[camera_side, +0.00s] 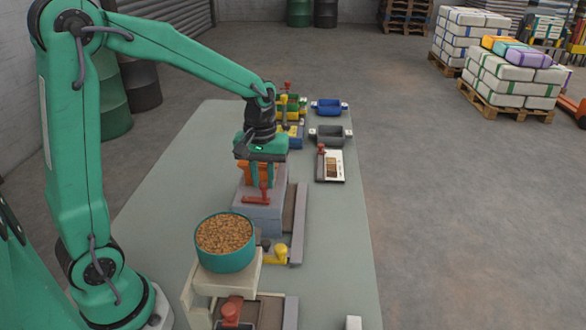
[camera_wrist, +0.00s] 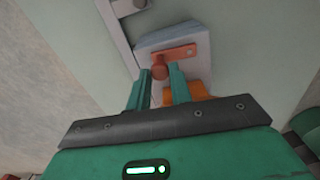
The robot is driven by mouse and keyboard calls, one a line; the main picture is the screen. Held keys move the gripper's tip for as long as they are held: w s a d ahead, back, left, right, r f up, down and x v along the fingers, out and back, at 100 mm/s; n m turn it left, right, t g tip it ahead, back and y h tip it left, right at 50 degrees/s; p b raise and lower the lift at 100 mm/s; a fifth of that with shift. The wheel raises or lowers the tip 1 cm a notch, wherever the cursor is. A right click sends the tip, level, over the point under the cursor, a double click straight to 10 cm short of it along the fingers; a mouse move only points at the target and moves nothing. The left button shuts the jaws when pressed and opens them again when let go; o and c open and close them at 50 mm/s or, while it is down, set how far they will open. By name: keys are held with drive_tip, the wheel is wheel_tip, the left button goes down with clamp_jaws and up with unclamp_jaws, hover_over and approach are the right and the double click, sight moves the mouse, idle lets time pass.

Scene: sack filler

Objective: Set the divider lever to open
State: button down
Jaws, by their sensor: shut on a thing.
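A red lever with an upright round knob (camera_side: 256,199) sits on a grey block (camera_side: 258,218) in the middle of the bench. My gripper (camera_side: 262,184) points down over it, with its two teal fingers on either side of the knob. In the wrist view the red lever arm (camera_wrist: 178,54) lies across the pale block (camera_wrist: 195,68), and its knob (camera_wrist: 159,72) is between the fingertips of my gripper (camera_wrist: 160,76). My gripper is shut on the knob. An orange hopper (camera_side: 247,172) is partly hidden behind the fingers.
A teal bowl of brown pellets (camera_side: 225,236) stands on a pale stand in front. A yellow knob (camera_side: 279,252) is beside it. The bench's left side is clear.

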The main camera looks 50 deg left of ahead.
drive_tip(key=s+m, duration=0.1)
drive_tip(key=m, duration=0.2)
drive_tip(key=s+m, duration=0.1)
drive_tip(key=m, duration=0.3)
drive_tip(key=s+d+m, duration=0.1)
drive_tip(key=s+m, duration=0.1)
drive_tip(key=m, duration=0.2)
drive_tip(key=shift+r, duration=0.1)
drive_tip(key=shift+s+m, duration=0.1)
drive_tip(key=shift+m, duration=0.2)
idle(0.3)
drive_tip(key=c, duration=1.3)
unclamp_jaws()
drive_tip(key=shift+o, duration=0.2)
wheel_tip(320, 180, up, 8)
drive_tip(key=shift+s, duration=0.1)
